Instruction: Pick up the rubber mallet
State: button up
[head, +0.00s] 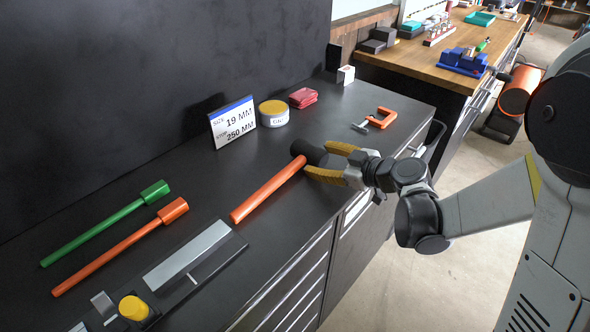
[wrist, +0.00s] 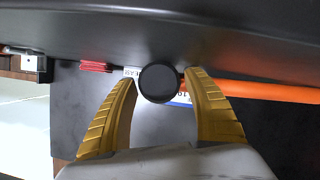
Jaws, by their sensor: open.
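The rubber mallet has a black head (head: 309,152) and a long orange handle (head: 268,190). It lies on the dark worktop, the handle pointing toward the front left. My gripper (head: 318,158) is open at the head's right side, its two yellow fingers around or beside the head. In the wrist view, the round black head end (wrist: 158,83) shows between the open fingertips (wrist: 160,78), and the handle (wrist: 260,92) runs off behind the right finger. Whether the fingers touch the head I cannot tell.
A green tool (head: 100,228) and an orange tool (head: 120,248) lie at left. A metal-plated tray (head: 187,255) is in front. A size sign (head: 233,122), a round tin (head: 273,114), red pads (head: 303,97) and an orange clamp (head: 380,117) stand behind. Dark wall at the back.

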jog(key=c, duration=1.2)
jog(key=shift+r, duration=0.1)
